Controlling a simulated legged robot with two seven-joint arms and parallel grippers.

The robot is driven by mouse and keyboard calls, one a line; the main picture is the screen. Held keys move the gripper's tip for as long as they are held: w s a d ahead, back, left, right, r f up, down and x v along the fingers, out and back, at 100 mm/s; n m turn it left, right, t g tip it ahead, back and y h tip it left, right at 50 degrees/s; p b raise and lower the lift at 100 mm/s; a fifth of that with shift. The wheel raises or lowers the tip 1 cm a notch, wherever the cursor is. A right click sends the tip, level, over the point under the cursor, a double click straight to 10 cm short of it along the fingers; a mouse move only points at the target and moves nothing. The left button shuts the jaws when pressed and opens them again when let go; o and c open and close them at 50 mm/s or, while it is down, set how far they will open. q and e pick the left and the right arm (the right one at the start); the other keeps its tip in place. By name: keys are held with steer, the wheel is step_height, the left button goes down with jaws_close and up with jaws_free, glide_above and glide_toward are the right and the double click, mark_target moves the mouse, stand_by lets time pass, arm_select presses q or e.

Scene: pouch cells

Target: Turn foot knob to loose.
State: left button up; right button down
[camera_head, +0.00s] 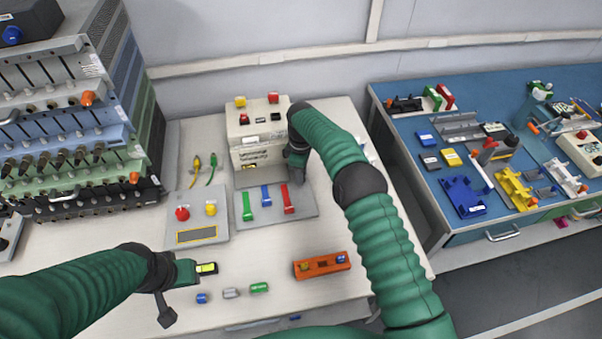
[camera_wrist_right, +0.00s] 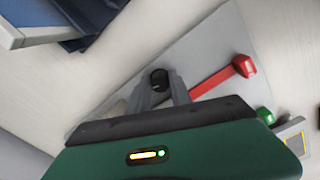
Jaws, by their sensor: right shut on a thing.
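A grey base plate (camera_head: 314,208) lies on the bench in front of a cream box (camera_head: 247,150). In the right wrist view, a small dark round knob (camera_wrist_right: 160,79), which looks like the foot knob, sits between the fingers of my right gripper (camera_wrist_right: 160,88). My right gripper (camera_head: 300,178) is shut on it at the plate's far right in the head view. The knob's marking is not readable, so I cannot tell its setting.
Green (camera_head: 247,207), blue (camera_head: 266,196) and red (camera_head: 288,200) levers stand on the plate, left of my right gripper. A panel with red and yellow buttons (camera_head: 197,238) lies to the left. An orange holder (camera_head: 321,265) and small cylinders (camera_head: 231,293) lie nearer.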

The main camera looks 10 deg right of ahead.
steer(key=shift+w+r, duration=0.2)
steer(key=c, duration=1.5)
jaws_free()
steer(key=o, duration=0.3)
steer(key=shift+f, duration=0.15)
steer(key=shift+o, duration=0.2)
steer(key=shift+s, duration=0.1)
step_height(320, 180, up, 17)
steer(key=p, duration=0.2)
steer(key=shift+p, duration=0.3)
steer(key=shift+f, duration=0.1)
